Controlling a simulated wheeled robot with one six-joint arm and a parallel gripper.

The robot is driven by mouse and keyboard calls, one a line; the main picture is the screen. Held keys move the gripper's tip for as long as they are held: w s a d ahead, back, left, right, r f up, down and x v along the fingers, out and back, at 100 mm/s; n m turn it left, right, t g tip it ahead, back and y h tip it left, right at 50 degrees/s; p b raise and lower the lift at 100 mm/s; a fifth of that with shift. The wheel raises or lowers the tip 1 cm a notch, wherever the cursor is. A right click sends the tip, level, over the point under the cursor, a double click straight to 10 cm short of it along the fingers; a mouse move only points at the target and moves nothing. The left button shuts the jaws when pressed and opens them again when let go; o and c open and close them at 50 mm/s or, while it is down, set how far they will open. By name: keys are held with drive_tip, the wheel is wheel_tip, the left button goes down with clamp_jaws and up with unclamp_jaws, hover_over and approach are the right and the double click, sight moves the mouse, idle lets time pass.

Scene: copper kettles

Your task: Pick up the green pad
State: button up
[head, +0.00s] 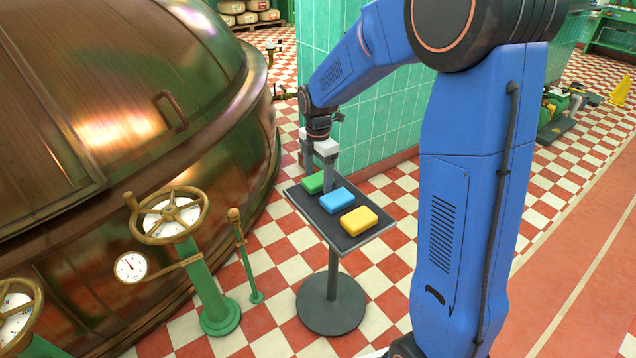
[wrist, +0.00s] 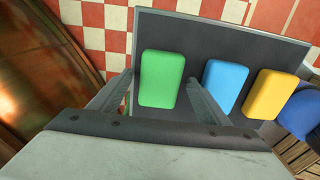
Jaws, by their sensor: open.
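The green pad (head: 313,183) lies at the far left end of a dark tray on a stand (head: 346,251), beside a blue pad (head: 337,201) and a yellow pad (head: 359,220). In the wrist view the green pad (wrist: 162,78) shows between the two fingers of my gripper (wrist: 162,92). My gripper (head: 318,178) is open and empty, above the tray at the green pad. One finger is on the pad's left side and the other is between the green and blue pads. Finger contact with the pad cannot be told.
A large copper kettle (head: 110,130) fills the left. Green valve posts with handwheels (head: 168,215) stand between it and the tray. A green tiled wall (head: 375,115) is behind the tray.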

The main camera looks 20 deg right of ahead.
sight(318, 178)
drive_tip(key=c, duration=1.2)
drive_tip(key=shift+r, duration=0.1)
wheel_tip(318, 178, up, 10)
drive_tip(key=shift+f, duration=0.1)
